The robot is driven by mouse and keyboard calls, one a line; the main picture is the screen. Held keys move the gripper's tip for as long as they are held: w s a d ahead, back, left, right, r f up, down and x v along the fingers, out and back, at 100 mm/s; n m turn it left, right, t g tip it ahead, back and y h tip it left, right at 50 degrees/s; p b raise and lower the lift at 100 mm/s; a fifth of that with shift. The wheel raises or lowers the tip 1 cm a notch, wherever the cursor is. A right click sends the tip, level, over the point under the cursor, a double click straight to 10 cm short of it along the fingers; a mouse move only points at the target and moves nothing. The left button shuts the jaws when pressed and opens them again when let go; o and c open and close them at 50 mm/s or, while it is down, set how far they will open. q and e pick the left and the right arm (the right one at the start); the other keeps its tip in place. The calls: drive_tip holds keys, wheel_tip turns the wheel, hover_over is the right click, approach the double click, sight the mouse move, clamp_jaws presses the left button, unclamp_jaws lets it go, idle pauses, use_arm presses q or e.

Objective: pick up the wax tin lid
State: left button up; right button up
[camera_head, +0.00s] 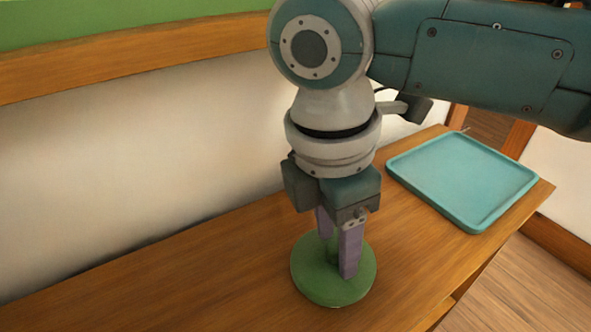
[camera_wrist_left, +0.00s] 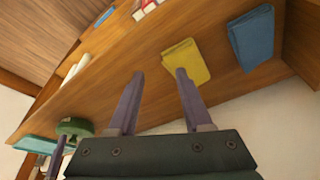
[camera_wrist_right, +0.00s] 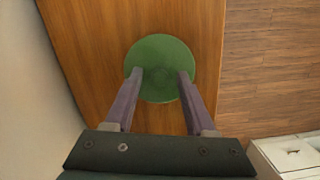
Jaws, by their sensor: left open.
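The wax tin lid is a round green disc (camera_head: 315,287) with a green knob-like part at its middle, on the wooden shelf top. My right gripper (camera_head: 336,258) points down over it, its purple fingers on either side of the middle. In the right wrist view the lid (camera_wrist_right: 160,55) lies beyond and between the spread fingertips (camera_wrist_right: 160,74); whether they touch it I cannot tell. My left gripper (camera_wrist_left: 158,74) is open and empty, away from the lid. The lid also shows at the left in the left wrist view (camera_wrist_left: 76,126).
A teal tray (camera_head: 465,175) lies at the right end of the wooden top (camera_head: 200,270). A pale wall (camera_head: 120,170) stands behind. The left wrist view shows a yellow folded item (camera_wrist_left: 188,60) and a blue one (camera_wrist_left: 252,38). The wood left of the lid is clear.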

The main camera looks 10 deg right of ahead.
clamp_jaws()
drive_tip(key=shift+r, duration=0.15)
idle(0.4)
